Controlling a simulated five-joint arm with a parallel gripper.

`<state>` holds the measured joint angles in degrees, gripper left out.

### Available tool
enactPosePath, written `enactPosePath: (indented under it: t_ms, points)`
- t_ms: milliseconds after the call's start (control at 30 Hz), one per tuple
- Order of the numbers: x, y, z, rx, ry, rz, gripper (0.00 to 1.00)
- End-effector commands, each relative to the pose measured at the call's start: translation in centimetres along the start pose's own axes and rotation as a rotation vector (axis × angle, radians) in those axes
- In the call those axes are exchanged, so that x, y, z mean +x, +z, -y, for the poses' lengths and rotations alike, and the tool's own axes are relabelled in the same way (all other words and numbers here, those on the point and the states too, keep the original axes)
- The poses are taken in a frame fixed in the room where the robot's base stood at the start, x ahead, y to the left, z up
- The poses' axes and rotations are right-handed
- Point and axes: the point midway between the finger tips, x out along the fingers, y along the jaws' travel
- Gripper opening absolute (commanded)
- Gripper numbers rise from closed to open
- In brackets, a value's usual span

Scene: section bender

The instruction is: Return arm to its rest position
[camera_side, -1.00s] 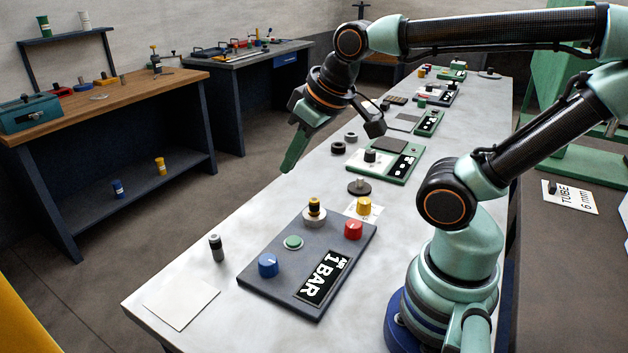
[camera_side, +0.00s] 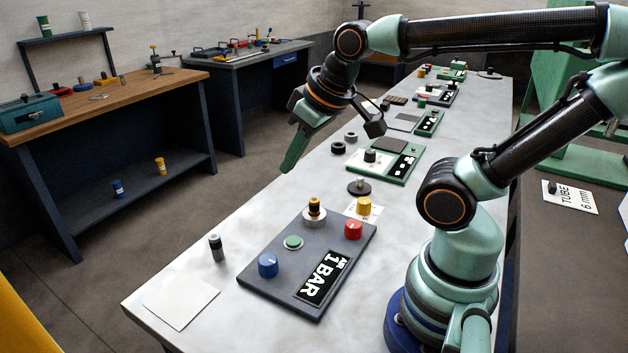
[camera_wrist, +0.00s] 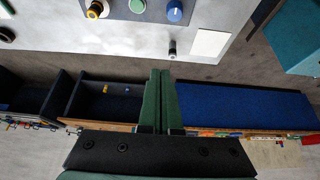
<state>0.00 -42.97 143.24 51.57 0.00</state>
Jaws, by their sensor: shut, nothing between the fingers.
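My gripper (camera_side: 296,146) hangs from the raised arm in the side view, in the air near the left edge of the long grey bench (camera_side: 235,214). Its green fingers point down and to the left. In the wrist view my gripper (camera_wrist: 160,75) shows its two green fingers pressed together with nothing between them. The fingers are apart from the bench and everything on it.
A black-and-grey peg (camera_side: 217,247) and white card (camera_side: 181,302) are nearby. A wooden workbench (camera_side: 150,82) stands left.

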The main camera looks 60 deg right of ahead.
Motion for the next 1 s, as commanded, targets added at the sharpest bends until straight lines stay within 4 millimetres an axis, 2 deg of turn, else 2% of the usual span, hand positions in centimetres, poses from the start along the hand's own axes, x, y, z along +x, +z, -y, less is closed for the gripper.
enactPosePath:
  t_ms: [667,833,1000]
  points:
    - [0.1,-0.1,-0.1,0.034,0.003,0.012,0.00]
    - [1.1,-0.4,-0.9,0.235,0.022,0.079,0.00]
    - [3.0,-0.8,-2.4,0.576,0.078,0.180,0.00]
